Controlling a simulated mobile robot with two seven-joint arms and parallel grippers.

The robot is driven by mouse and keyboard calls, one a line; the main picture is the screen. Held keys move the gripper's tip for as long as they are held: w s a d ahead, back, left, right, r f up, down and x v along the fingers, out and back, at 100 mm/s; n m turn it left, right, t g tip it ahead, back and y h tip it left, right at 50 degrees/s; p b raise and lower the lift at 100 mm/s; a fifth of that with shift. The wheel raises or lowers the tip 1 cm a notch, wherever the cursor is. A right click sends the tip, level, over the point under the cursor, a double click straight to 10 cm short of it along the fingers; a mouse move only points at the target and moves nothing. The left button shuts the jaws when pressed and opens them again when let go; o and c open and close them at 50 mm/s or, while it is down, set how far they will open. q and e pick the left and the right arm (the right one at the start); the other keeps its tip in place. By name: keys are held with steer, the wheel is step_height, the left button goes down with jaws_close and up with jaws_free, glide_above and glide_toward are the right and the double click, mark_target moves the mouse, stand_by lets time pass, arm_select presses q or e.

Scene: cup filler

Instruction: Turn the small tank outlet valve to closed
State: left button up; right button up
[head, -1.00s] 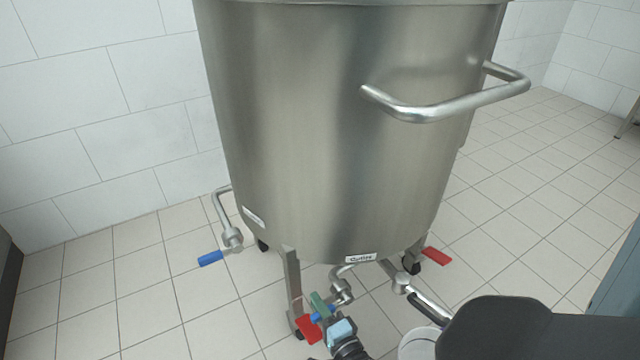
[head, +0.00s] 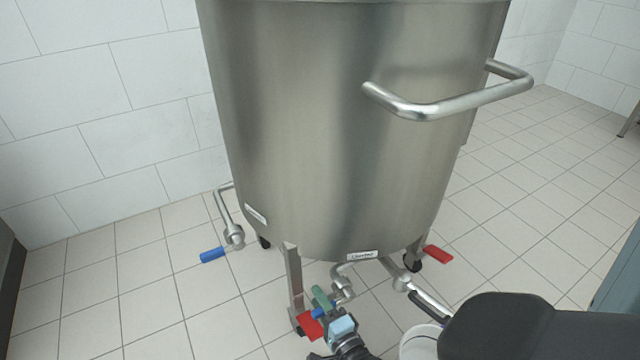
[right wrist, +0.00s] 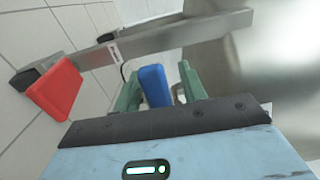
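The steel tank (head: 340,130) stands on legs in front of me. Below its small front label (head: 363,256), a bent outlet pipe (head: 343,287) carries a valve with a blue handle (head: 318,313). My right gripper (head: 321,302) is low at this valve, with green fingers. In the right wrist view, the blue handle (right wrist: 155,86) lies between the two fingers of my right gripper (right wrist: 160,88). A gap shows between the handle and the right-hand finger, so the gripper is open around it. Part of the valve is hidden by the gripper. My left gripper is not in view.
A red foot piece (head: 309,326) is close beside the gripper; it shows in the wrist view (right wrist: 54,90). Another blue-handled valve (head: 212,255) is at the left, and a red piece (head: 438,255) at the right. A white bucket (head: 419,342) stands at the lower right.

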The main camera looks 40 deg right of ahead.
steer(key=p+v, duration=0.1)
steer(key=v, duration=0.7)
steer(key=shift+p, duration=0.4)
